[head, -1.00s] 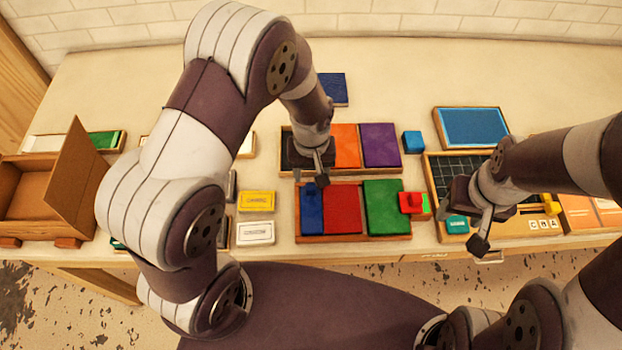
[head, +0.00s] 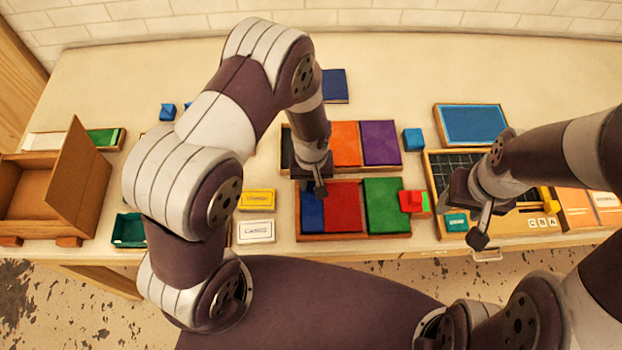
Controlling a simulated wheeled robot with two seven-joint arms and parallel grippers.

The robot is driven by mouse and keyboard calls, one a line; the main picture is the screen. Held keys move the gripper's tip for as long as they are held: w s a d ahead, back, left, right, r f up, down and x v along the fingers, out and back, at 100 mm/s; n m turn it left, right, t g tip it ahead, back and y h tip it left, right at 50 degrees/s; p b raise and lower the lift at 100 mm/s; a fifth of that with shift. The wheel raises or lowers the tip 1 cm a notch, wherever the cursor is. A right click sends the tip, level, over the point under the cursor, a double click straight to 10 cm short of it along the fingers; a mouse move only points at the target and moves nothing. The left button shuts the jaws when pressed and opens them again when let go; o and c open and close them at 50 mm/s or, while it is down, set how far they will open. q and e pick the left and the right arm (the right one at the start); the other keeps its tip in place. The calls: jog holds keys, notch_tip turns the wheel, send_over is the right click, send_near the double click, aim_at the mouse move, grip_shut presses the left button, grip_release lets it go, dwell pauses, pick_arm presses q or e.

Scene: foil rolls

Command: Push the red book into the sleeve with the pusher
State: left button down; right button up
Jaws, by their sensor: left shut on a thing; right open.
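A red book (head: 344,208) lies flat in the lower wooden tray (head: 357,237), between a blue book (head: 312,211) and a green one (head: 383,205). My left gripper (head: 320,190) points down at the blue book's upper end, beside the red one. It is shut, seemingly on the blue book; the contact is small and partly hidden. My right gripper (head: 480,240) is open, over the front of the gridded tray at the right. I cannot tell which thing is the pusher or the sleeve; a small red block (head: 411,201) touches the lower tray's right end.
Behind is an upper tray with an orange book (head: 345,144) and a purple one (head: 380,143). A blue cube (head: 413,140) and a blue-topped tray (head: 470,126) stand to the right. An open brown box (head: 80,185) is at the left.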

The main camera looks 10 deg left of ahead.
pick_arm(q)
jog(key=w+d, duration=0.1)
jog(key=d, duration=0.2)
jog(key=w+d+b, duration=0.1)
jog(key=d, duration=0.3)
jog(key=w+d+b, duration=0.1)
jog(key=d, duration=0.2)
jog(key=shift+d, duration=0.4)
jog(key=shift+a+r, duration=0.1)
jog(key=shift+a, duration=0.05)
jog(key=c, duration=0.9)
grip_release()
jog(key=shift+d, duration=0.2)
jog(key=shift+r+b, duration=0.35)
jog(key=shift+b, duration=0.05)
notch_tip(320, 180, up, 12)
jog(key=shift+b, duration=1.15)
